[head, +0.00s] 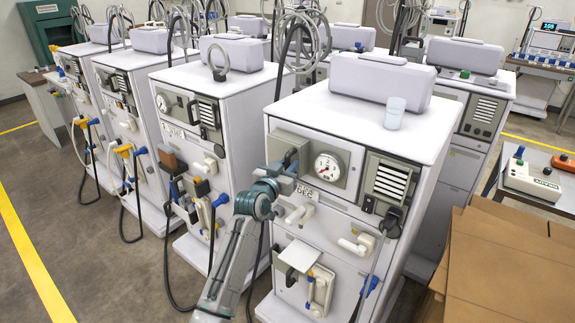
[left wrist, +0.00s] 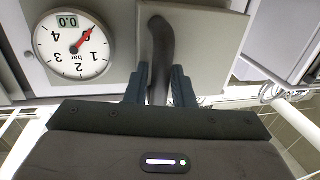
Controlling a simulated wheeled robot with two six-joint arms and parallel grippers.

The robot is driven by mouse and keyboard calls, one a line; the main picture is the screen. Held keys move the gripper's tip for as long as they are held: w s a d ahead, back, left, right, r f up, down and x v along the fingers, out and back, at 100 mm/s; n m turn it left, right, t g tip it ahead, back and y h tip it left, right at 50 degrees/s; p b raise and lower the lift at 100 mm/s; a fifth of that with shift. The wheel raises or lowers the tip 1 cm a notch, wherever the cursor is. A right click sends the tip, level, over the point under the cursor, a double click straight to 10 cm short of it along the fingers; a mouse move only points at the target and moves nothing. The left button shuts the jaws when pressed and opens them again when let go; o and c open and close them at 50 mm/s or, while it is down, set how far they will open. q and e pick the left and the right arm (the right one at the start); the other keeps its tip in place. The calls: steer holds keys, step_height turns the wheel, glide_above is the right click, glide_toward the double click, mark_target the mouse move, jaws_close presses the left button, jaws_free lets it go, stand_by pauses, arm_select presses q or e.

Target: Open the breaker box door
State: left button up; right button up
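The breaker box door (head: 289,146) is a grey panel on the front of the nearest white machine, left of a round gauge. It also shows as a flat grey plate (left wrist: 205,48) in the left wrist view, which looks upside down. A dark curved handle (left wrist: 160,42) stands out from it. My left gripper (head: 289,162) is at the door, and its two fingers (left wrist: 159,82) sit close on both sides of the handle, seemingly touching it. The door looks flush with the machine in the head view, but the gripper partly hides it. My right gripper is not in view.
The round gauge (head: 328,167) is just right of the door. A grey vent (head: 392,181) and a white lever (head: 357,244) are on the same front. Similar machines stand left and behind. Cardboard boxes (head: 495,270) are at lower right. Open floor (head: 110,270) lies at lower left.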

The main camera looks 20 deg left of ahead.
arm_select(q)
steer(key=shift+c, duration=0.6)
jaws_close()
